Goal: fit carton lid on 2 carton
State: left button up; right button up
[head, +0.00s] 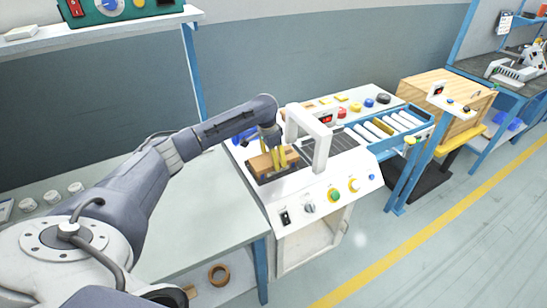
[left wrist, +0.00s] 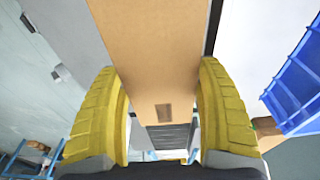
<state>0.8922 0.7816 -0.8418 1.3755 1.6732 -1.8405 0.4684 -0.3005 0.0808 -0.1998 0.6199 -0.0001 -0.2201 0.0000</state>
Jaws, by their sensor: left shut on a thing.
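A brown cardboard carton (head: 262,164) is at the left end of the white machine's bed. My left gripper (head: 279,165) reaches down over it from above, its yellow fingers at the carton's sides. In the left wrist view the yellow fingers (left wrist: 164,115) are shut on the brown cardboard (left wrist: 158,45), one on each long side. A small darker rectangle marks its near end. I cannot tell whether the carton and its lid are separate pieces here, or whether the carton rests on the bed. My right gripper is not in view.
The white machine (head: 328,192) has an arch (head: 322,145) right of the carton and knobs in front. A blue roller conveyor (head: 388,128) continues right. A blue bin (left wrist: 296,92) is close beside the gripper. The grey bench (head: 190,205) at left is mostly clear.

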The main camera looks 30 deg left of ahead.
aim_at(269, 159)
pick_arm(q)
jog(key=o, duration=1.1)
jog(key=r, duration=0.4)
jog(key=s+r, duration=0.1)
jog(key=r, duration=0.7)
jog(key=shift+s+a+r, duration=0.3)
jog(key=shift+a+r, duration=0.05)
jog(key=shift+a, duration=0.05)
